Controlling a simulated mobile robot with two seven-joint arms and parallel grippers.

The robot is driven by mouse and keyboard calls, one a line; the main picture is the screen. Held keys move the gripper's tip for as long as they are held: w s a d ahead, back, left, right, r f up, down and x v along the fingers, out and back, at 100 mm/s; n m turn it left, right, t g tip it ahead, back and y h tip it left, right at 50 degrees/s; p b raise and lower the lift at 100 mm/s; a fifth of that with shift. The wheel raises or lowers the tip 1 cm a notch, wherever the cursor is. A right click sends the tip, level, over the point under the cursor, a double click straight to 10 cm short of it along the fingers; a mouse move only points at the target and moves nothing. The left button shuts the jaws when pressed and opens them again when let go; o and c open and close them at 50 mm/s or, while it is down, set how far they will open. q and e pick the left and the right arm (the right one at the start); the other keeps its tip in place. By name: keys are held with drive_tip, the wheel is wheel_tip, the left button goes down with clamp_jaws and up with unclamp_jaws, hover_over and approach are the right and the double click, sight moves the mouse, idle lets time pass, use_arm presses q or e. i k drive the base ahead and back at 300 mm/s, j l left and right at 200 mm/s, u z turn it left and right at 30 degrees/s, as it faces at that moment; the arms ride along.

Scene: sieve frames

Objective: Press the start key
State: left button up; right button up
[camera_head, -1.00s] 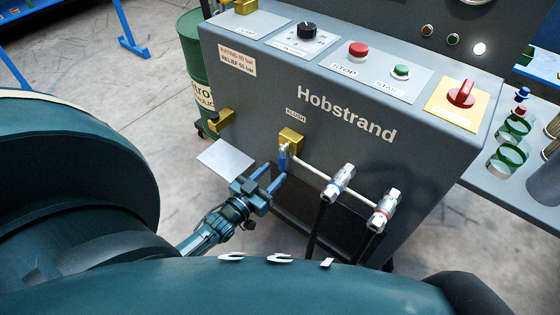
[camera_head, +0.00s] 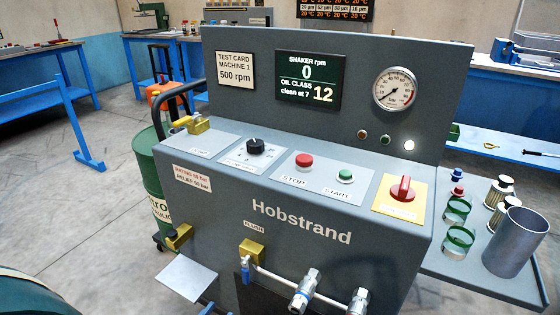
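The green START key (camera_head: 345,176) sits on a white plate on the sloped top of the grey Hobstrand machine (camera_head: 330,260), right of the red STOP button (camera_head: 304,161). Nothing touches or covers the START key. My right gripper is not in view.
Left of STOP is a black knob (camera_head: 256,146); right of START is a red rotary switch (camera_head: 403,189). The display (camera_head: 310,81) reads shaker 0 rpm, oil class 12, clean at 7. A gauge (camera_head: 394,88) and lit white lamp (camera_head: 409,145) are behind. Hose fittings (camera_head: 305,289) protrude in front.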

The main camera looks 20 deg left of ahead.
sight(345, 174)
drive_tip(key=k+j, duration=0.1)
drive_tip(key=k, duration=0.9)
